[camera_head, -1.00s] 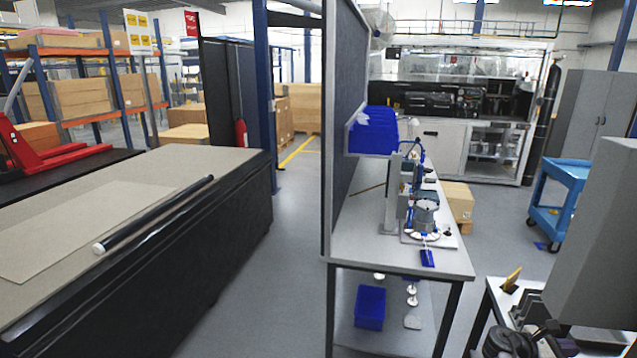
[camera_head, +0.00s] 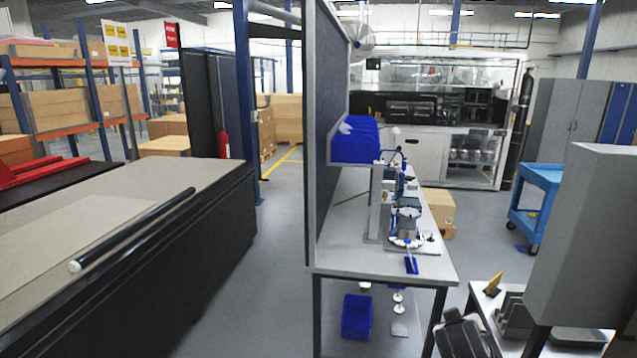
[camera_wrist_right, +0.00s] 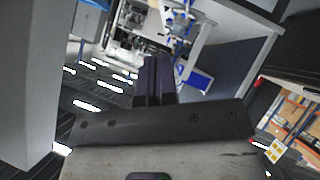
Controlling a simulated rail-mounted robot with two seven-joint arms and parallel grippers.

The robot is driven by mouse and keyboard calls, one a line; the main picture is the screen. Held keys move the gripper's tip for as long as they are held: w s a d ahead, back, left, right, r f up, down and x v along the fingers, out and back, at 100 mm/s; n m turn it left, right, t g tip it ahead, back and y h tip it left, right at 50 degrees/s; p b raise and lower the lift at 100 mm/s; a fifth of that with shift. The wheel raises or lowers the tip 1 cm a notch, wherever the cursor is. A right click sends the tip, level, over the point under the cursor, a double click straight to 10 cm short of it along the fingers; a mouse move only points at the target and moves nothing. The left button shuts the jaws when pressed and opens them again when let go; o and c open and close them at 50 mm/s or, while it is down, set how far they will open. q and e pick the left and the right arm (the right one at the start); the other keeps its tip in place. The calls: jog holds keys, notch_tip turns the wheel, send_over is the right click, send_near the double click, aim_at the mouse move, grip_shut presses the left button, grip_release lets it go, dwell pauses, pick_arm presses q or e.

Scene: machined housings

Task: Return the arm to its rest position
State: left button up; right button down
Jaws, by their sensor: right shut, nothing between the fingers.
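My right gripper (camera_wrist_right: 155,66) shows in the right wrist view. Its two dark fingers lie together with nothing between them, and they point away from the camera over open space. The wrist view is turned over, with ceiling lights low on the left. In the head view a dark part at the bottom edge, right of centre, looks like a piece of my right arm; its fingers cannot be made out there. My left gripper is in neither current view.
A workbench (camera_head: 335,252) with a press stand (camera_head: 381,205) and blue bins (camera_head: 355,146) stands at centre. A grey box-shaped cabinet (camera_head: 590,240) is close on the right, beside a small table (camera_head: 484,300). A long black-sided counter (camera_head: 150,265) runs along the left. Floor between is clear.

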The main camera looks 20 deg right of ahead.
jog(key=s+a+f+n+t+y, duration=0.15)
jog(key=s+a+f+y, duration=0.25)
jog(key=s+a, duration=0.45)
jog(key=s+a+f+n+y, duration=0.35)
jog(key=s+a, duration=0.25)
jog(key=a, duration=0.5)
jog(key=s+a+f+m+g+y, duration=0.1)
jog(key=s+a+f+g, duration=0.15)
jog(key=s+f, duration=0.65)
jog(key=s+a+f+g, duration=0.25)
jog(key=s+f, duration=0.35)
jog(key=s, duration=0.5)
notch_tip(320, 180, up, 23)
jog(key=s+p, duration=0.1)
jog(key=p, duration=2.2)
jog(key=shift+d+g+p, duration=0.2)
jog(key=shift+g+p, duration=0.15)
jog(key=shift+p, duration=0.05)
